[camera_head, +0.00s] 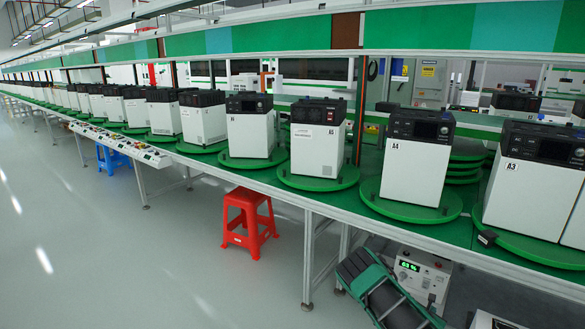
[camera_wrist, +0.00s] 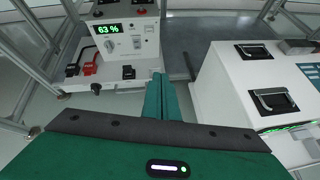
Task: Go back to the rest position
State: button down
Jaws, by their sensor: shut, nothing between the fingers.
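My gripper (camera_wrist: 159,80) shows in the wrist view with its two green fingers together, shut and empty. It points toward the floor gap between a white unit with a "63 %" display (camera_wrist: 108,40) and a white box with black latches (camera_wrist: 255,85), and I cannot tell that it touches either. In the head view, my green and black arm is low at the bottom, in front of the same display unit (camera_head: 420,275). The fingertips cannot be made out there.
A long green line table (camera_head: 265,180) carries several white devices on green turntables, among them A5 (camera_head: 318,150), A4 (camera_head: 415,165) and A3 (camera_head: 530,190). A red stool (camera_head: 249,222) stands before it. A blue stool (camera_head: 112,158) is farther left. The left floor is clear.

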jog(key=s+d+r+m+g+h, duration=0.1)
jog(key=s+d+r+m+g, duration=0.1)
jog(key=r+m, duration=0.4)
jog(key=s+d+r+m+g, duration=0.2)
jog(key=s+d+r+m, duration=0.15)
jog(key=r, duration=0.55)
jog(key=s+a+r+m+g+y, duration=0.2)
jog(key=s+r+m+g, duration=0.1)
jog(key=s+r+m, duration=1)
jog(key=s+a+r+m+y, duration=0.2)
jog(key=s+a+r, duration=0.4)
jog(key=s, duration=0.5)
jog(key=s+a+r+m+g+y, duration=0.1)
jog(key=s+a+r+m, duration=0.3)
jog(key=s, duration=0.7)
jog(key=s+a+r+m+y, duration=0.4)
jog(key=s+a+r, duration=0.4)
jog(key=s+r, duration=0.3)
jog(key=shift+s+a+g, duration=0.15)
jog(key=shift+a+g, duration=0.05)
jog(key=shift+g, duration=0.1)
